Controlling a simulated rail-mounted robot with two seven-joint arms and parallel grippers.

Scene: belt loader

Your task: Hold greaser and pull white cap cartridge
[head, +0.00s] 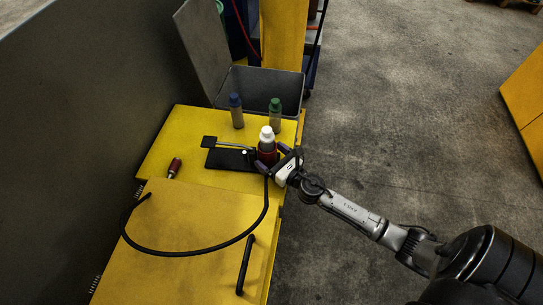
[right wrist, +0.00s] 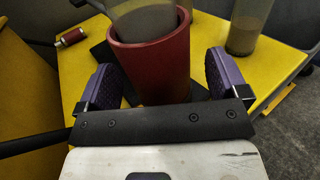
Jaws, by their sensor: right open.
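The greaser is a dark red cylinder (right wrist: 150,68) standing upright on a black base plate (head: 226,159) with a metal lever. The white cap cartridge (head: 266,133) sits in its top, white cap up. In the right wrist view its translucent body (right wrist: 143,18) goes down into the red cylinder. My right gripper (head: 277,160) is at the greaser's right side. Its purple fingers (right wrist: 159,80) are open, one on each side of the red cylinder, with gaps visible. My left gripper is not in view.
A blue cap cartridge (head: 236,112) and a green cap cartridge (head: 275,114) stand behind the greaser on the yellow surface (head: 170,135). A grey open bin (head: 262,85) is at the back. A black hose (head: 190,252) loops in front. A red-handled tool (head: 174,167) lies left.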

